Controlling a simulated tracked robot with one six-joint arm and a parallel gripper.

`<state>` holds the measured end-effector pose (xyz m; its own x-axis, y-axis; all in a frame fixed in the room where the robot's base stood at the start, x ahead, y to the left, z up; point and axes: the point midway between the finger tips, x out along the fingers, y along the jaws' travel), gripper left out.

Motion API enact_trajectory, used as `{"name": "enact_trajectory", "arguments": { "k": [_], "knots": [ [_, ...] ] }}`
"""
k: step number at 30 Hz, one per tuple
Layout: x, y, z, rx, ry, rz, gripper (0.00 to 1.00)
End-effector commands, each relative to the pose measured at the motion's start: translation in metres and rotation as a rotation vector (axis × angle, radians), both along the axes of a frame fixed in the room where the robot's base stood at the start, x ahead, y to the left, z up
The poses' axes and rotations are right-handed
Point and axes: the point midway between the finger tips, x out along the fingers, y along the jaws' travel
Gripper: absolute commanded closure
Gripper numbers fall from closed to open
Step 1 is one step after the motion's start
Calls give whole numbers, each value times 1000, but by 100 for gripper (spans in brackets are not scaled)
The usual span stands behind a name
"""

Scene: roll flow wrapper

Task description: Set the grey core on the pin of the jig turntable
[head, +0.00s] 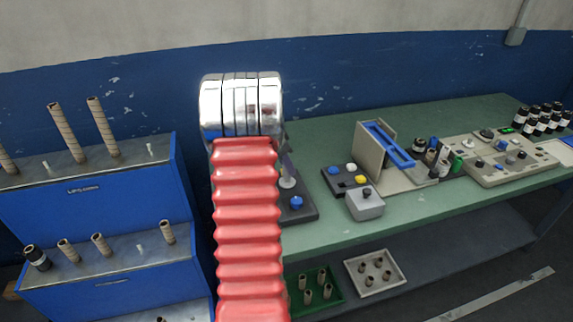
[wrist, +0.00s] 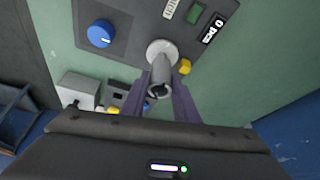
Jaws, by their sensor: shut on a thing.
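The grey core (wrist: 160,78) is a short hollow tube between the two dark purple fingers of my gripper (wrist: 160,98) in the wrist view. My gripper is shut on it. The core's open end faces the camera; its far end overlaps the pale round jig turntable (wrist: 154,46). I cannot tell whether the core touches the turntable or is around the pin; the pin is hidden. In the head view, the turntable (head: 288,182) shows just right of my red arm, and the core cannot be made out.
The jig has a blue knob (wrist: 101,33), a green button (wrist: 195,12) and a yellow button (wrist: 185,66). A grey box (head: 365,203) and the wrapper (head: 390,155) stand right on the green bench (head: 325,125). A blue rack (head: 95,205) with brown cores is left.

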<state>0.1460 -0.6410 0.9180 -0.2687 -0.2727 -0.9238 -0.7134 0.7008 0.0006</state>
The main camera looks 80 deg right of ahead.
Motion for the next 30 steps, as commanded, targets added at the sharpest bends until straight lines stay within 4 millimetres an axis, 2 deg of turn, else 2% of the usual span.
{"name": "enact_trajectory", "arguments": {
  "k": [30],
  "knots": [
    [0,0,-15,0,0,1,94]
  ]
}}
